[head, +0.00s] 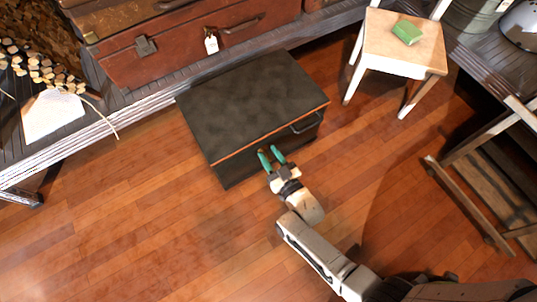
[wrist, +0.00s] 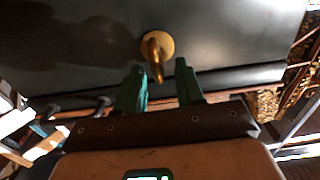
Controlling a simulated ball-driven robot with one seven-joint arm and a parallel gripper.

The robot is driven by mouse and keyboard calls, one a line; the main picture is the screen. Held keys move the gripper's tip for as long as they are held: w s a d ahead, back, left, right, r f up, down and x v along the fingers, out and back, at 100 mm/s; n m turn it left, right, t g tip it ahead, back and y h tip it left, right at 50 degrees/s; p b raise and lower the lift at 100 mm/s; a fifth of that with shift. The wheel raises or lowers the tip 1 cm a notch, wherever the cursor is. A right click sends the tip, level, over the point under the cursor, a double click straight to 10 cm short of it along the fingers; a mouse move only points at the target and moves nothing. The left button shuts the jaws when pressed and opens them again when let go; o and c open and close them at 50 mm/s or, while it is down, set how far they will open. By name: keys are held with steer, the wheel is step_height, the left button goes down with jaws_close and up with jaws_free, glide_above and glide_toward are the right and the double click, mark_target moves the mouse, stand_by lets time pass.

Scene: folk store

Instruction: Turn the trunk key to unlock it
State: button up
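The dark trunk (head: 250,100) stands closed on the wooden floor, with an orange-brown line under its lid edge. Its dark front face also fills the upper part of the wrist view (wrist: 80,50). A brass key or key fitting (wrist: 155,50) sticks out of that face in the wrist view; it is not visible in the head view. My gripper (head: 271,155) is at the trunk's front, its two green fingers apart. In the wrist view the open fingers (wrist: 160,85) are on either side of the brass key's lower end, with gaps visible. I cannot tell the exact depth between them.
A dark handle (head: 307,123) is on the trunk's front to the right of my gripper. A reddish suitcase (head: 180,50) lies on the shelf behind. Floor at the left front is clear.

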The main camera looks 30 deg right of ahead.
steer(key=shift+w, duration=0.5)
jaws_close()
